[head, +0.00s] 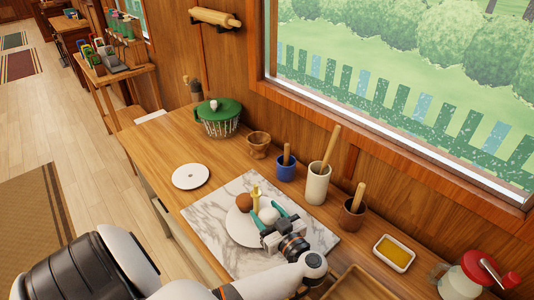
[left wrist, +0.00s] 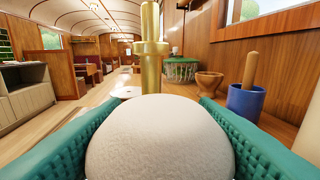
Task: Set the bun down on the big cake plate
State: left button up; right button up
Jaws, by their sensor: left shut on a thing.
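The bun is a pale, rounded, dough-like piece (head: 268,216), and it fills the lower middle of the left wrist view (left wrist: 160,140). My left gripper (head: 266,213) is shut on it, with a teal finger on each side. The big cake plate (head: 239,235) is a white disc on a marble slab, partly hidden by my gripper. A brass post (head: 256,194) stands at the plate, just beyond the bun in the left wrist view (left wrist: 150,50). I cannot tell whether the bun touches the plate.
A smaller white disc with a centre hole (head: 190,176) lies on the wooden counter to the left. A green-topped bowl (head: 219,118), a wooden cup (head: 258,145), a blue mortar (head: 286,168) and a cream pot (head: 316,184) stand behind. A yellow-filled dish (head: 394,252) is at right.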

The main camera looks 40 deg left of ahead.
aim_at(267, 222)
pick_arm(q)
notch_tip(267, 222, down, 4)
jog(key=shift+r, duration=0.25)
jog(key=shift+f, duration=0.1)
jog(key=o, duration=1)
jog(key=shift+f, duration=0.1)
jog(key=shift+c, duration=0.2)
